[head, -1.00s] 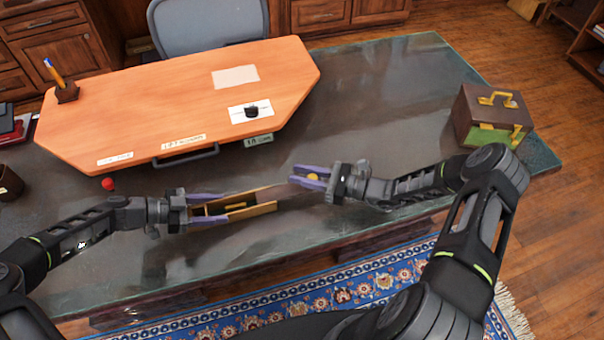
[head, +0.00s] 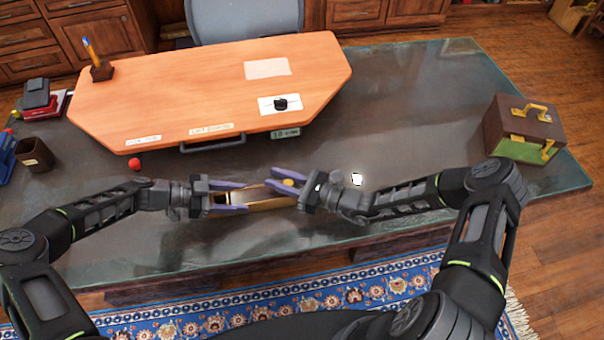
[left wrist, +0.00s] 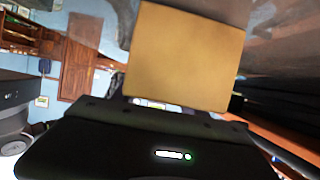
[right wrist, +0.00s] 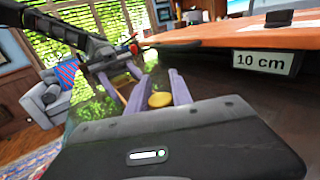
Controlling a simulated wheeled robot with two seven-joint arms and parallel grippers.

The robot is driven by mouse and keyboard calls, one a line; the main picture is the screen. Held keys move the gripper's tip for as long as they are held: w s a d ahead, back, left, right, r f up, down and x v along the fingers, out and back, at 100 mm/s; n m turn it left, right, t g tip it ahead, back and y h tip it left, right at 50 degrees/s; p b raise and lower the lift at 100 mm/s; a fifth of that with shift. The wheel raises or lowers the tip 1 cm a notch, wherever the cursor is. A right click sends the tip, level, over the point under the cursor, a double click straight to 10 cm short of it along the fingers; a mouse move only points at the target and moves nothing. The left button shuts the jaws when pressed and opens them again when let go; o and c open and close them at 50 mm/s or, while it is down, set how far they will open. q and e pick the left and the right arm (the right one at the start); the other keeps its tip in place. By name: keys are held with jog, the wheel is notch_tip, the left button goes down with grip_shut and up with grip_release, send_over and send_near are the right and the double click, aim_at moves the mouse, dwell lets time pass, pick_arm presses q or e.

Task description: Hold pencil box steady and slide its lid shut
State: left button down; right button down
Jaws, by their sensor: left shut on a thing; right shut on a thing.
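The tan wooden pencil box (head: 277,204) is held level in front of the orange board, just above or on the dark desk; I cannot tell which. My left gripper (head: 247,198) is shut across its left end with purple fingers. A plain tan face of the box (left wrist: 185,55) fills the upper middle of the left wrist view. My right gripper (head: 269,179) is shut on a yellow knob (head: 289,182) at the lid's right end. The knob also shows between the fingers in the right wrist view (right wrist: 160,99). The brownish lid (head: 254,193) lies partly over the box and is partly hidden by fingers.
An orange board (head: 200,90) with labels and a dark handle stands behind the grippers. A red ball (head: 135,164) lies near its front-left edge. A brown cup (head: 37,155) is at left, and a brown-green case (head: 521,127) at right.

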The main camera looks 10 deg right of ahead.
pick_arm(q)
jog(key=shift+d, duration=0.1)
pick_arm(e)
jog(key=shift+a, duration=0.45)
jog(key=shift+s, duration=0.1)
jog(key=c, duration=1.1)
grip_release()
jog(key=shift+d, duration=0.1)
jog(key=shift+d, duration=0.3)
jog(key=v, duration=1.1)
jog(key=shift+s+d, duration=0.1)
jog(key=shift+s, duration=0.15)
